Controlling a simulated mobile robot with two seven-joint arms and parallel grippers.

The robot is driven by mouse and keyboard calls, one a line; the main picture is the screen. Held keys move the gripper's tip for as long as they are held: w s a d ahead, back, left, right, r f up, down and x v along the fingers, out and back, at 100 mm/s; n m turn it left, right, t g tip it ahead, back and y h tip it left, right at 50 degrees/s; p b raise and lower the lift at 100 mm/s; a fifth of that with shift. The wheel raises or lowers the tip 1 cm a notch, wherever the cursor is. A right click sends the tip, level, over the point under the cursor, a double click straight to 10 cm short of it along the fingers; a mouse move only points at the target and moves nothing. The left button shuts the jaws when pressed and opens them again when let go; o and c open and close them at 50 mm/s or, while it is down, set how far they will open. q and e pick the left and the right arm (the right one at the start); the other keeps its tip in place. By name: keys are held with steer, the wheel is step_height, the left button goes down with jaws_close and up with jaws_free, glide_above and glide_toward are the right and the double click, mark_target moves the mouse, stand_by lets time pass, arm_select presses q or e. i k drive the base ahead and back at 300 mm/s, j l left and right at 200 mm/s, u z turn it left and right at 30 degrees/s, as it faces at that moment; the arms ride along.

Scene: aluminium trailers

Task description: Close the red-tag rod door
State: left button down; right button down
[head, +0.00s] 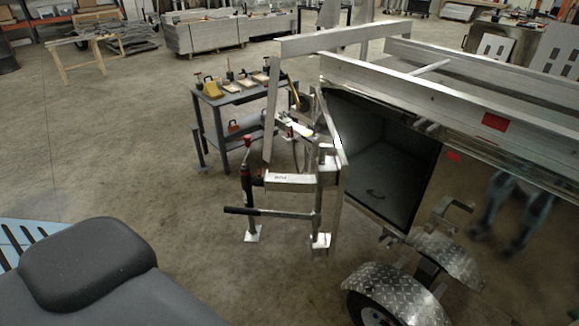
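An aluminium trailer (475,165) fills the right side of the head view. A compartment (385,155) in its side is open, with a dark interior. A narrow panel (329,125), seen almost edge-on at the left of the opening, looks like the door swung outward; I cannot make out its face or any rod on it. A red tag (494,121) is on the upper rail. A smaller red patch (453,156) shows on the polished side below, perhaps a reflection. Neither of my grippers is in view.
A trailer hitch frame with jack stands (290,180) and a black-gripped handle (268,212) stands left of the opening. A tool cart (235,100) is behind it. A wheel fender (395,288) juts out below. Floor (120,170) at left is clear.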

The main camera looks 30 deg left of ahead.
mark_target(329, 168)
steer(key=k+j+u, duration=0.2)
steer(key=j, duration=0.3)
steer(key=j+u, duration=0.25)
steer(key=j, duration=0.2)
steer(key=i+j+u, duration=0.15)
steer(key=u, duration=0.15)
steer(key=i+u, duration=0.15)
steer(key=u, duration=0.2)
